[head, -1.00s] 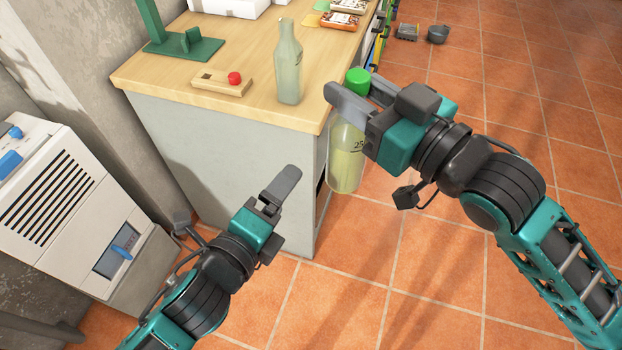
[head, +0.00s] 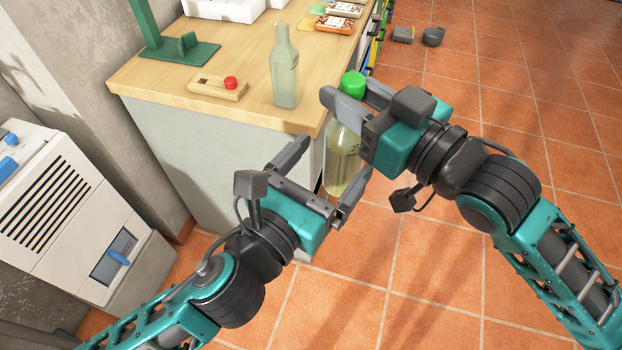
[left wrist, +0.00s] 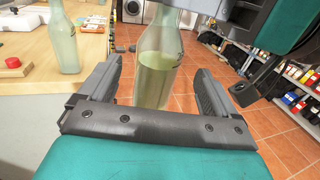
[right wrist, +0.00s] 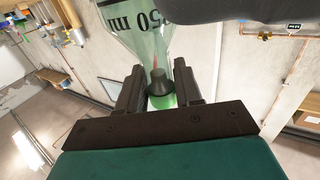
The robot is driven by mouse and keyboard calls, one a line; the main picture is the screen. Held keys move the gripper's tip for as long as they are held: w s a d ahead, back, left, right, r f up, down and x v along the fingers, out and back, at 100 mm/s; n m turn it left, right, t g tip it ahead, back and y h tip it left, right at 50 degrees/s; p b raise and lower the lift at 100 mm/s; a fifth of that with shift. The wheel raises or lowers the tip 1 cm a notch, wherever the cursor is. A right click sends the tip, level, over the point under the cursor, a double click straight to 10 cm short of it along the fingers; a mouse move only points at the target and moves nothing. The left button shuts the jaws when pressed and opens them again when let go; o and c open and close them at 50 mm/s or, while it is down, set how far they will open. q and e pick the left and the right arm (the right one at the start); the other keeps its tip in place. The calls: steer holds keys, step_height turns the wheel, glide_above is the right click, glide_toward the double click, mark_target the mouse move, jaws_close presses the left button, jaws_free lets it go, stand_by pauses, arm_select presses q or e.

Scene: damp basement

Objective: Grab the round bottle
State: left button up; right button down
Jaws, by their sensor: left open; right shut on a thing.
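A clear round bottle (head: 342,165) with a green cap (head: 353,84), a printed volume marking and pale yellow-green liquid hangs upright off the worktop's front corner. My right gripper (head: 346,93) is shut on its upper part, just below the cap. The right wrist view shows the bottle (right wrist: 150,40) between its fingers, cap toward the palm. My left gripper (head: 332,160) is open lower down, its fingers on either side of the bottle's body. In the left wrist view the bottle (left wrist: 157,80) stands between the open fingers with gaps at both sides.
A frosted, capless bottle (head: 285,75) stands on the wooden worktop (head: 160,80) near its front edge. Beside it lie a wooden block with a red button (head: 218,88) and a green stand (head: 180,52). A white dehumidifier-like unit (head: 60,215) stands at left.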

arm_select(q)
steer(key=x, duration=0.7)
steer(key=shift+w+d, duration=0.2)
steer(key=shift+w, duration=0.1)
arm_select(e)
steer(key=shift+r, duration=0.1)
arm_select(q)
steer(key=shift+s+d, duration=0.1)
steer(key=shift+s, duration=0.05)
steer(key=c, duration=1.5)
steer(key=shift+r, duration=0.1)
arm_select(e)
steer(key=c, duration=1.1)
jaws_free()
steer(key=o, duration=0.4)
